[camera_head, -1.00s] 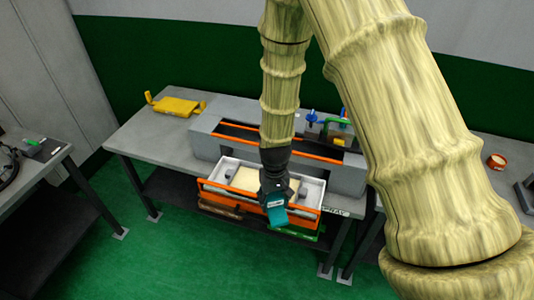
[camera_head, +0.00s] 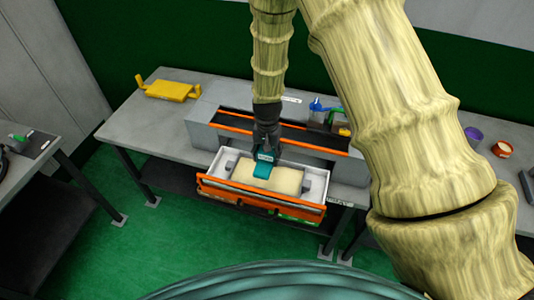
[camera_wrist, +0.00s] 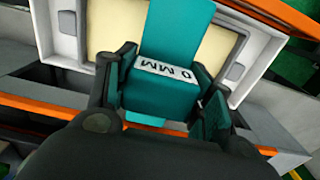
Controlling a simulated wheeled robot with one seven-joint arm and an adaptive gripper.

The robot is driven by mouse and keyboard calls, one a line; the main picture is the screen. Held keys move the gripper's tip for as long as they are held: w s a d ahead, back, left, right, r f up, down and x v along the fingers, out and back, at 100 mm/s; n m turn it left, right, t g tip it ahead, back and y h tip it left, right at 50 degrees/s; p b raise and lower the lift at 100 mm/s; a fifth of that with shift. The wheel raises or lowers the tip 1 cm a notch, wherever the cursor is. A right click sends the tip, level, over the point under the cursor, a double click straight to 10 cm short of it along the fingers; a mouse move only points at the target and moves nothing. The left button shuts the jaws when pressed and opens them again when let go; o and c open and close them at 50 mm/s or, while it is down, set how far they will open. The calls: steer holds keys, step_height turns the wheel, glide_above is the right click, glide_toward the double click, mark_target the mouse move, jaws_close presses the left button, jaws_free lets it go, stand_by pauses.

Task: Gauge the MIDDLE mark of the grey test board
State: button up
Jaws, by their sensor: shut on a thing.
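My gripper (camera_head: 266,147) is shut on a teal gauge block (camera_head: 263,165), which also shows between my fingers in the wrist view (camera_wrist: 160,95). A white label on the block reads "0 MM", seen upside down; any further digit is hidden. The gauge is over a cream slab (camera_head: 285,180) in a white tray (camera_head: 225,157) with an orange front. I cannot tell whether it touches the slab. Grey blocks sit at the tray's two ends. I cannot pick out a grey test board or its middle mark for certain.
The tray juts from a grey housing (camera_head: 203,120) with orange rails on a grey table (camera_head: 150,130). A yellow bracket (camera_head: 168,90) lies at the back left. A purple cup (camera_head: 473,133) and a red-rimmed pot (camera_head: 502,149) are at right.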

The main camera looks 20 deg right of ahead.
steer(key=shift+s+r, duration=0.25)
steer(key=shift+s, duration=0.05)
steer(key=shift+f+b, duration=1.6)
steer(key=shift+f, duration=1.9)
steer(key=o, duration=1.2)
steer(key=shift+r, duration=0.1)
step_height(320, 180, up, 12)
steer(key=shift+f, duration=0.1)
